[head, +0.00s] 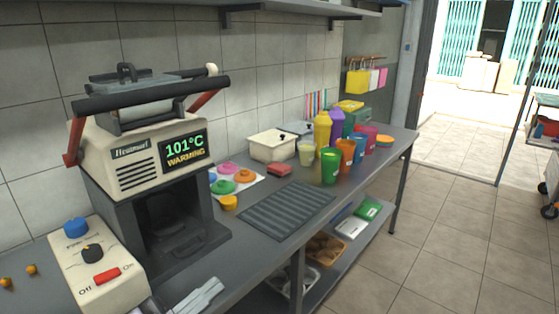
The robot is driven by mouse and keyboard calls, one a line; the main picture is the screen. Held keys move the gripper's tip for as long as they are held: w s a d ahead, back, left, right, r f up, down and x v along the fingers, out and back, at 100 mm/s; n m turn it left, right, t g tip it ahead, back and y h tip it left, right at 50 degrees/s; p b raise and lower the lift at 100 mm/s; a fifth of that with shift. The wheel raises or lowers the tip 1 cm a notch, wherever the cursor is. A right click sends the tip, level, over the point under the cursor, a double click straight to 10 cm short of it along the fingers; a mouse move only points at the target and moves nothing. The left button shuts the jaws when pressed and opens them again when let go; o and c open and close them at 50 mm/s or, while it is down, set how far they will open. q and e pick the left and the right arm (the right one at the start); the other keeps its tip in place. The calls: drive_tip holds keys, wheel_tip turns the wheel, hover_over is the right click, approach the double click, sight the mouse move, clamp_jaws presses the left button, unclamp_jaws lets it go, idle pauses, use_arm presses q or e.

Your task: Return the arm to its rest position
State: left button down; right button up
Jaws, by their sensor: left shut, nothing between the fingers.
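My left gripper (207,290) shows at the bottom edge, low in front of the counter (240,262). Its pale fingers are together and hold nothing. It is apart from the press machine (140,150) in the picture, below and to the right of the machine's dark opening. Most of the left arm is out of frame. My right gripper is not in view.
The machine's display reads 101°C WARMING. A control box (92,270) with knobs and a red switch stands at lower left. A grey drip mat (288,208), coloured cups (330,165) and a white container (272,147) occupy the counter. Open tiled floor (440,240) lies right.

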use_arm(q)
drive_tip(key=s+a+f+n+t+y, duration=0.1)
drive_tip(key=a+f+n+y, duration=0.3)
drive_tip(key=f+n+y, duration=0.3)
drive_tip(key=a+f+n+t+y, duration=0.1)
drive_tip(key=a+f+n+y, duration=0.3)
drive_tip(key=f, duration=0.5)
drive_tip(key=s+a+f+n+g+y, duration=0.1)
drive_tip(key=s+f+n+g+y, duration=0.2)
drive_tip(key=s+f, duration=0.7)
wheel_tip(320, 180, down, 3)
drive_tip(key=g+y, duration=0.1)
drive_tip(key=g, duration=0.1)
drive_tip(key=shift+s+a+g+y, duration=0.2)
drive_tip(key=shift+s+g+y, duration=0.1)
drive_tip(key=shift+a, duration=0.1)
